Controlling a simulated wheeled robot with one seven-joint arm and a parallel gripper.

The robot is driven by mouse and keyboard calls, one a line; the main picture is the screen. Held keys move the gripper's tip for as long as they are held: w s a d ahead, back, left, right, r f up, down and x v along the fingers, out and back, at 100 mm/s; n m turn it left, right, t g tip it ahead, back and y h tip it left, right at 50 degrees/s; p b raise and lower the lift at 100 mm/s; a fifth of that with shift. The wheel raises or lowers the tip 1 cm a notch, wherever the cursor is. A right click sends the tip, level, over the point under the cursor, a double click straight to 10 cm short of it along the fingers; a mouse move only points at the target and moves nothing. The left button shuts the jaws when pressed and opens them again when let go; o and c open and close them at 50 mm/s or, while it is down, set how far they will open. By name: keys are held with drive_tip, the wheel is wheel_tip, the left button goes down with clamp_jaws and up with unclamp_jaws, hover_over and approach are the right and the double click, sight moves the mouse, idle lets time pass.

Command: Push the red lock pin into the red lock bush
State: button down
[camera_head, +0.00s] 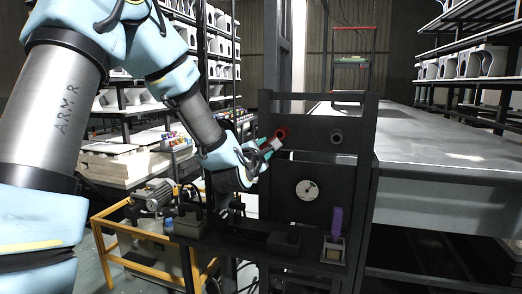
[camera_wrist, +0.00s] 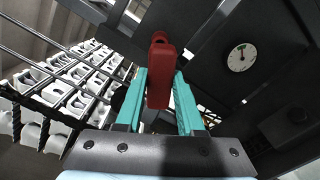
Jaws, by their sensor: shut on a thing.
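The red lock bush (camera_head: 283,131) is a red ring on the upper left of the dark upright panel. My gripper (camera_head: 268,147) is just below and left of it, with teal fingers. In the wrist view my gripper (camera_wrist: 160,95) is shut on the red lock pin (camera_wrist: 160,84), whose flat red body stands between the fingers. The pin's far end points at the panel, where a rounded red part shows. I cannot tell whether the pin's tip is inside the bush; the pin and fingers hide it.
A purple object (camera_head: 336,221) stands upright on the ledge at lower right. A yellow rail (camera_head: 130,250) and a pump stand at lower left. A long table (camera_head: 440,155) extends right.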

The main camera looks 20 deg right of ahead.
drive_tip(key=shift+b, duration=0.35)
drive_tip(key=shift+b+x, duration=0.55)
drive_tip(key=shift+x, duration=2.55)
drive_tip(key=shift+s, duration=0.1)
drive_tip(key=shift+b, duration=0.65)
drive_tip(key=shift+d, duration=0.1)
drive_tip(key=shift+b+x, duration=0.7)
drive_tip(key=shift+x, duration=2.25)
drive_tip(key=shift+w+d+r, duration=0.1)
drive_tip(key=shift+w+d, duration=0.25)
drive_tip(key=shift+w, duration=0.2)
drive_tip(key=shift+c, duration=2.2)
unclamp_jaws()
